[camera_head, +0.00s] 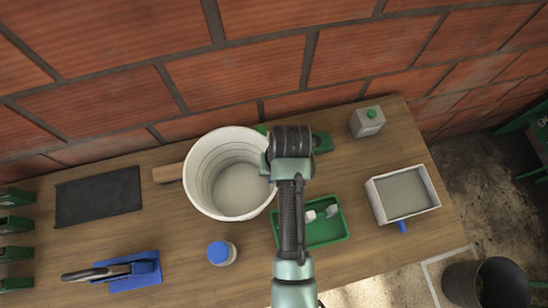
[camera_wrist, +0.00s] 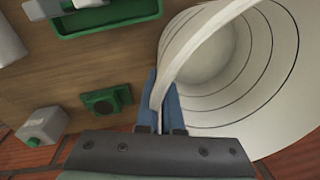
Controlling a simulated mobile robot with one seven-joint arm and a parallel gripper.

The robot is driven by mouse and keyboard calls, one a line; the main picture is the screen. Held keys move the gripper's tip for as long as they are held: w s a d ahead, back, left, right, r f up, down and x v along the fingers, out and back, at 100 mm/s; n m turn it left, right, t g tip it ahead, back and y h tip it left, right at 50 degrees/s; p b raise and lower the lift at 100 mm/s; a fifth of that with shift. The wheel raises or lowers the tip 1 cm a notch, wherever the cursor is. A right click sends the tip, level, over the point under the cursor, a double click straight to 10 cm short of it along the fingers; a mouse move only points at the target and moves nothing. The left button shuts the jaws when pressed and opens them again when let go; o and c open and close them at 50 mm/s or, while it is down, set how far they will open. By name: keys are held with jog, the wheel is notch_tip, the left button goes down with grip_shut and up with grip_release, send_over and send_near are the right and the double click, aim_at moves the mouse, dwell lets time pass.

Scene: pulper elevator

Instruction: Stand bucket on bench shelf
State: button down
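The white bucket (camera_head: 203,198) is upright over the wooden bench top (camera_head: 185,275), left of my arm in the head view. I cannot tell whether its base touches the wood. In the wrist view the bucket (camera_wrist: 285,95) fills the right side. My gripper (camera_wrist: 161,95) has its blue fingers on either side of the bucket's wall at the rim, and they look closed on it. In the head view my wrist hides the fingertips. No separate shelf is clearly visible.
A green tray (camera_head: 325,230) with small white items, a grey bin (camera_head: 432,191), a blue-capped jar (camera_head: 221,253) and a green-capped container (camera_head: 367,121) stand on the bench. A dark mat (camera_head: 98,195) and a blue-based tool (camera_head: 135,272) lie left. A brick wall (camera_head: 240,80) closes the back.

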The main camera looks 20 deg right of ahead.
jog(key=shift+f, duration=1.2)
jog(key=c, duration=1.5)
grip_release()
jog(key=shift+f, duration=0.1)
jog(key=o, duration=0.4)
jog(key=r, duration=0.8)
jog(key=d+r, duration=0.1)
jog(key=r, duration=0.3)
jog(key=shift+s+r, duration=0.2)
jog(key=shift+s, duration=0.15)
